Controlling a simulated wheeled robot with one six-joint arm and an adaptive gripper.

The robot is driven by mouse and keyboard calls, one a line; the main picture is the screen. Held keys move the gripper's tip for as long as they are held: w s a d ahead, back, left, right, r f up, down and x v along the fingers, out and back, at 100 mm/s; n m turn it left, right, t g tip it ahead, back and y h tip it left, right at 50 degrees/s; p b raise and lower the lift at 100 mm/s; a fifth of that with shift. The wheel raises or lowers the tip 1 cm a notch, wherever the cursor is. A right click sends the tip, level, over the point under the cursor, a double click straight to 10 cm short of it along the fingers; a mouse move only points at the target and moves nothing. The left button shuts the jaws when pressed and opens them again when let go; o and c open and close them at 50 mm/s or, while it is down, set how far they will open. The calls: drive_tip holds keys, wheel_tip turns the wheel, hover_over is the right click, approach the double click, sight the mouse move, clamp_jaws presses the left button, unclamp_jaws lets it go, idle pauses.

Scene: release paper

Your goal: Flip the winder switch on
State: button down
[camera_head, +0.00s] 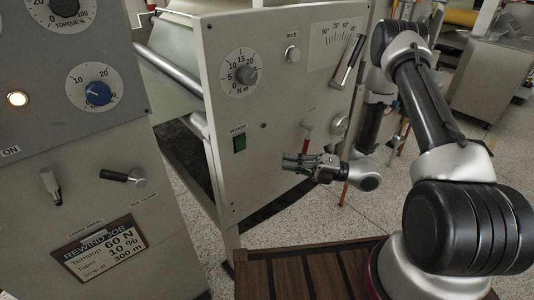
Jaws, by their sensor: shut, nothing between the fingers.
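The winder switch (239,144) is a small green rocker in a dark frame, below the "Winder" label on the pale machine panel in the middle. A small dark green lamp (264,126) sits to its right. I cannot tell which way the rocker is tipped. My gripper (286,163) is shut and empty. Its fingers point left towards the panel, to the right of the switch and a little lower in the picture. It appears apart from the switch. The switch is not hidden.
At left stands a grey cabinet (75,195) with a blue knob (98,94) and a lit lamp (17,98).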

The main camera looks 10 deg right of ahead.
sight(251, 147)
drive_tip(key=shift+w+d+r+x, duration=0.1)
drive_tip(key=shift+w+x, duration=0.35)
drive_tip(key=shift+x, duration=1.6)
drive_tip(key=shift+w+d+r+x, duration=0.1)
drive_tip(key=shift+w+x, duration=0.4)
drive_tip(key=shift+x, duration=1.55)
drive_tip(key=shift+w+d+r+x, duration=0.1)
drive_tip(key=shift+w+x, duration=0.35)
drive_tip(key=shift+x, duration=1.6)
drive_tip(key=shift+w+a+r+m, duration=0.15)
drive_tip(key=shift+w+r+m, duration=0.05)
drive_tip(key=shift+m, duration=0.1)
drive_tip(key=shift+h, duration=0.3)
